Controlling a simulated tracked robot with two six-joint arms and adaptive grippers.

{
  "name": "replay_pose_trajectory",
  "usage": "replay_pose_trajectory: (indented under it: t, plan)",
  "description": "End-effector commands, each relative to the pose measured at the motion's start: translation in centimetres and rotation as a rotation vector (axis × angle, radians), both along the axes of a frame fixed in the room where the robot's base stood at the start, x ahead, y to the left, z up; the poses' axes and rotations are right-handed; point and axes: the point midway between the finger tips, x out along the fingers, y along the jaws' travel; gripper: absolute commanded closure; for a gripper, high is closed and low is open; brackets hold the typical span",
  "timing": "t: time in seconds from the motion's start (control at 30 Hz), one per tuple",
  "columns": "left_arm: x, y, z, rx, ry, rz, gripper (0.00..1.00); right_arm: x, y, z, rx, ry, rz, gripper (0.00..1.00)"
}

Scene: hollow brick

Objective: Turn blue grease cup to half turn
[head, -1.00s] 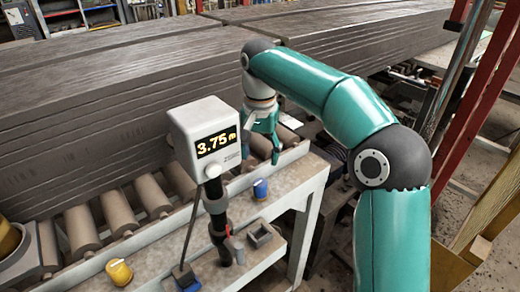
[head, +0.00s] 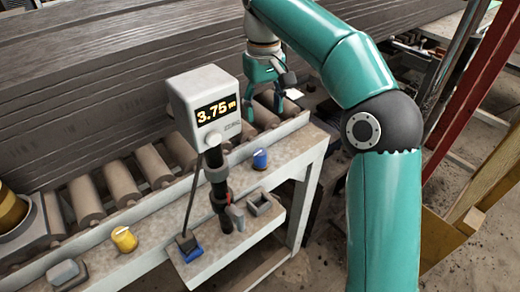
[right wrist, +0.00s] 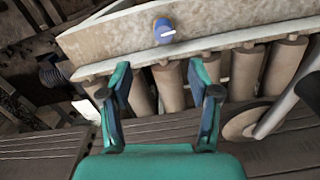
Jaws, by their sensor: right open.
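The blue grease cup (head: 260,159) sits on the pale ledge of the conveyor frame, right of the display post. In the right wrist view the blue cup (right wrist: 164,31) shows a white mark on its face pointing to the right. My right gripper (head: 265,103) is above the rollers, behind the cup and apart from it. Its fingers (right wrist: 160,80) are spread with nothing between them, and the cup lies beyond their tips. My left gripper is out of view.
A display (head: 208,104) reading 3.75 m stands on a dark post left of the cup. A yellow cup (head: 124,239) sits farther left on the ledge. A small open grey box (head: 264,203) is on the lower shelf. Rollers (head: 152,165) and the grey slab stack (head: 90,110) lie behind.

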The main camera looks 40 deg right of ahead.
Motion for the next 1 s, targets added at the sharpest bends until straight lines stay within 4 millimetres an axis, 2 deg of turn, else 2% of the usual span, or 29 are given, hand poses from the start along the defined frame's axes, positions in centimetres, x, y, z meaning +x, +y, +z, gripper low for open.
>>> replay_pose_trajectory:
  t: [0.03, 0.1, 0.27, 0.47, 0.63, 0.8, 1.0]
  plan:
    - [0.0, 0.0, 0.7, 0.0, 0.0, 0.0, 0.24, 0.3, 0.1, 1.2, 0.001, -0.009, 0.048, 0.38]
    - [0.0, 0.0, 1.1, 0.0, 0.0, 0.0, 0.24, 0.7, 0.4, 1.9, 0.001, -0.022, 0.055, 0.38]
    - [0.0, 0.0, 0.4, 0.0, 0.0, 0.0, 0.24, 0.7, 0.5, 0.3, 0.001, -0.018, 0.056, 0.38]
    - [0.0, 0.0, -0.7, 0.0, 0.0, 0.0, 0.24, 0.6, 0.5, -3.1, 0.0, -0.016, 0.055, 0.38]
    - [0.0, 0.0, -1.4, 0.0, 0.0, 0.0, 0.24, 0.6, 0.5, -6.8, 0.001, -0.015, 0.054, 0.38]
    - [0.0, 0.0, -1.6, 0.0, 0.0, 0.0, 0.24, 0.6, 0.5, -10.3, 0.001, -0.015, 0.054, 0.38]
    - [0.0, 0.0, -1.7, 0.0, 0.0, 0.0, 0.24, 0.7, 0.5, -13.4, 0.002, -0.018, 0.053, 0.38]
